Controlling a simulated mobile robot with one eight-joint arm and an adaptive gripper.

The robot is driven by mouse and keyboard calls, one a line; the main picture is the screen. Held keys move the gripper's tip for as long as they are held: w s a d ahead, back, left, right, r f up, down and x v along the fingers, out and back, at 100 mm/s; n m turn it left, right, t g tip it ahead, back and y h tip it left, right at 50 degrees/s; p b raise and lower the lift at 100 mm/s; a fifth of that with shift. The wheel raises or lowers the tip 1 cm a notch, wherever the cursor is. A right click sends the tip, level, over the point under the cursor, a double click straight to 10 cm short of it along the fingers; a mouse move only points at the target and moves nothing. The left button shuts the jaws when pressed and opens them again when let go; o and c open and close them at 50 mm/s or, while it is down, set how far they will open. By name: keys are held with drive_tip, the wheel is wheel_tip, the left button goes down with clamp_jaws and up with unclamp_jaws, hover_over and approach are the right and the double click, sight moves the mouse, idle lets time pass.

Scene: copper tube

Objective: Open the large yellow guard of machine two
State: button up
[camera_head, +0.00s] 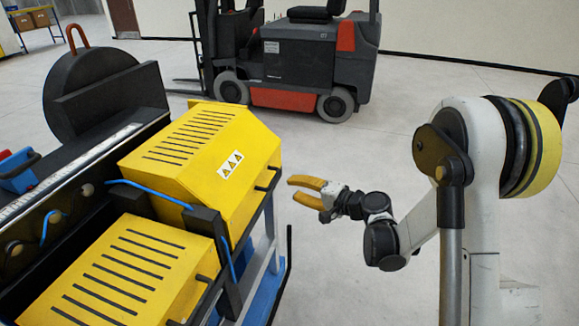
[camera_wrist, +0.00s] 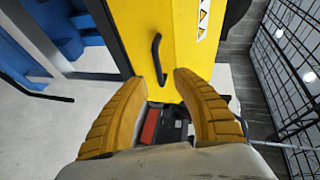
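The large yellow guard (camera_head: 245,135), with black slots and a warning label, is closed on the machine at the left of the head view. Its black handle (camera_head: 268,181) is on the front face. The guard (camera_wrist: 178,25) and its handle (camera_wrist: 157,58) also show at the top of the wrist view. My gripper (camera_head: 291,189) has yellow fingers and stands just right of the handle in the head view, apart from it. In the wrist view my gripper (camera_wrist: 157,82) is open and empty, with the handle ahead of the gap between the fingertips.
A second yellow guard (camera_head: 125,275) with its own handle lies in front of the large one. A blue hose (camera_head: 150,191) runs across the black frame between them. A forklift (camera_head: 310,55) stands behind. The grey floor (camera_head: 370,150) around my arm is clear.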

sight(274, 177)
drive_tip(key=shift+m+t+y, duration=0.3)
drive_tip(key=shift+m, duration=0.1)
drive_tip(key=x, duration=0.3)
drive_tip(key=d+b+x, duration=0.1)
drive_tip(key=x, duration=0.3)
drive_tip(key=w+f+x, duration=0.1)
drive_tip(key=x, duration=0.3)
drive_tip(key=shift+w+d, duration=0.1)
drive_tip(key=shift+d, duration=0.05)
clamp_jaws()
